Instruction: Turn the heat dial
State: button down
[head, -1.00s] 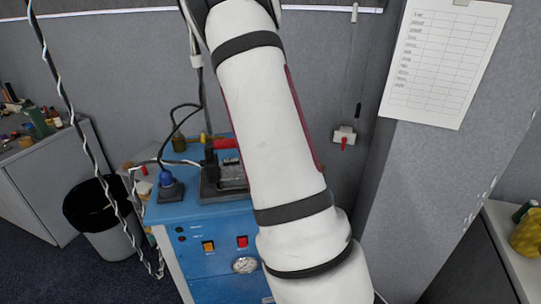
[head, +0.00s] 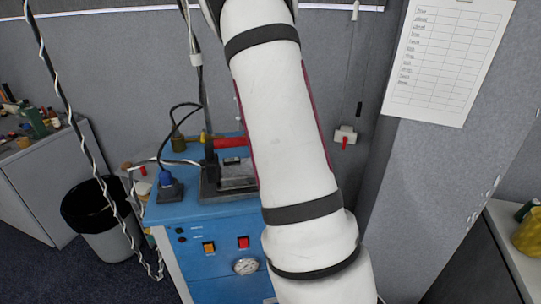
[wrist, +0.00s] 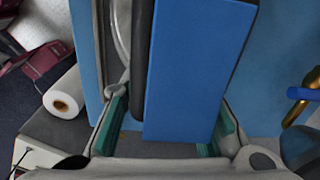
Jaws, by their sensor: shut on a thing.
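The blue machine (head: 207,212) stands at the centre of the head view. Its front carries a round, pale gauge-like disc (head: 246,266), an orange switch (head: 208,247) and a red switch (head: 243,242). I cannot tell for sure which part is the heat dial. In the wrist view my gripper (wrist: 169,125) has its two green-padded fingers on either side of a blue block (wrist: 190,70) with a black strip along its left side. The gripper is shut on this block. I cannot tell whether the block is the dial. My gripper is out of the head view, below its lower edge.
A black tool with a red handle (head: 229,142) lies on the machine top, partly behind my arm. A blue-topped plug (head: 168,182) and cables are at its left. A waste bin (head: 105,235) stands on the floor left. A white roll (wrist: 64,103) shows in the wrist view.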

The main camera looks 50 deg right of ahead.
jog(key=c, duration=1.2)
grip_release()
jog(key=shift+r, duration=0.1)
notch_tip(320, 180, up, 12)
jog(key=shift+s+f, duration=0.1)
jog(key=shift+a, duration=0.1)
